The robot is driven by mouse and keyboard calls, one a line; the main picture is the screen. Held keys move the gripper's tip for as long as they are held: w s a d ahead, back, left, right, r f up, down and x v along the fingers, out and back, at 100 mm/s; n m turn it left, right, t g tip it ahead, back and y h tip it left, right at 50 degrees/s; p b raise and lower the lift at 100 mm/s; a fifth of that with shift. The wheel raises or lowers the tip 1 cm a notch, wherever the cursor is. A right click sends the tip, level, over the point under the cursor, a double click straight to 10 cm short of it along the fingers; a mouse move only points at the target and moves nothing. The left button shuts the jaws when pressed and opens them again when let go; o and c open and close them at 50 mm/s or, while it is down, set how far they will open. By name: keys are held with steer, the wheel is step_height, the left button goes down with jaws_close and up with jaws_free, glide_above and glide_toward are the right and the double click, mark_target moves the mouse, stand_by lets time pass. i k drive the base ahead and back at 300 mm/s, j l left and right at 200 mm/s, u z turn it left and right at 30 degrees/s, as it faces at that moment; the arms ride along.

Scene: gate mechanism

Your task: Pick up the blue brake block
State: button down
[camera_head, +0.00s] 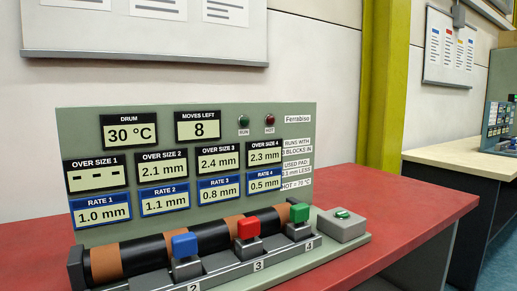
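The blue brake block (185,245) is seated upright on a grey holder at slot 2 of the rail, in front of the dark drum (150,253) with brown bands. The red block (248,228) sits at slot 3 and the green block (299,212) at slot 4. Slot 1 is cut off by the bottom edge of the picture. My gripper is not in view, so I cannot see where it is or whether it holds anything.
The grey-green display panel (220,120) stands behind the drum. A grey box with a green button (342,224) is right of slot 4. The red tabletop (415,208) is clear at right. A second bench (460,155) stands farther right.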

mark_target(186, 265)
steer(key=u, duration=0.4)
steer(key=i+j+u, duration=0.1)
steer(key=u, duration=0.7)
steer(key=i+j, duration=0.05)
